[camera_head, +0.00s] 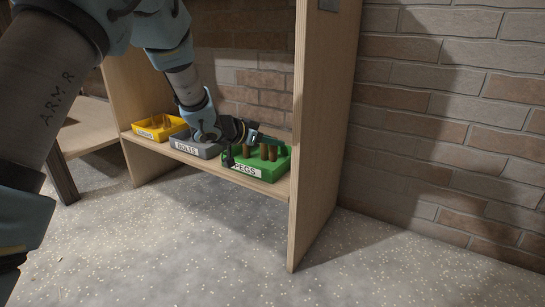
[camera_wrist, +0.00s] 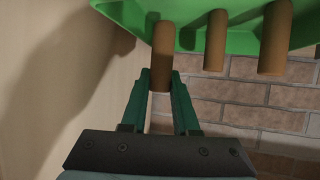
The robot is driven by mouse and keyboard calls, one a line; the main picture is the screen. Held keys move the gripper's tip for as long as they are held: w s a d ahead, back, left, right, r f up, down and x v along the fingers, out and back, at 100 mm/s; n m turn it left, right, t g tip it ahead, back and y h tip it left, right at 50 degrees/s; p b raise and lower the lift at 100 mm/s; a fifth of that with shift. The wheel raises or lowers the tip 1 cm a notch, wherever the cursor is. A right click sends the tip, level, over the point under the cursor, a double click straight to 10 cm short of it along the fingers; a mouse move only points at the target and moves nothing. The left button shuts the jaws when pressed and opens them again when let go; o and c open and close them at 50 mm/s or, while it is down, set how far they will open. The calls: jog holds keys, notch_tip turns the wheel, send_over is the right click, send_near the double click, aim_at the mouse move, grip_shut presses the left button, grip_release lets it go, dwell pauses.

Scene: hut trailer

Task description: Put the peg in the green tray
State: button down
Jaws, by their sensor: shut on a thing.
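The green tray (camera_head: 270,170), labelled PEGS, sits at the right end of the wooden shelf, with brown pegs (camera_head: 272,153) standing in it. My gripper (camera_wrist: 161,77) reaches over the tray's left part. In the wrist view its two green fingers are shut on a brown peg (camera_wrist: 162,50). The held peg's far end shows against the inside of the green tray (camera_wrist: 190,40); I cannot tell whether it touches the tray floor. Two other pegs (camera_wrist: 215,42) stand to its right in that view. In the head view my gripper partly hides the tray's back left corner.
A grey tray labelled BOLTS (camera_head: 190,147) stands left of the green tray, partly behind my arm. A yellow tray (camera_head: 150,132) is farther left. An upright wooden side panel (camera_head: 322,120) rises close to the green tray's right. A brick wall is behind.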

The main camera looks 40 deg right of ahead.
aim_at(273, 159)
notch_tip(273, 159, down, 3)
jog(key=shift+b, duration=0.7)
jog(key=shift+r, duration=0.1)
jog(key=c, duration=0.7)
grip_release()
jog(key=p+v, duration=0.5)
jog(key=v, duration=0.7)
jog(key=shift+p, duration=0.4)
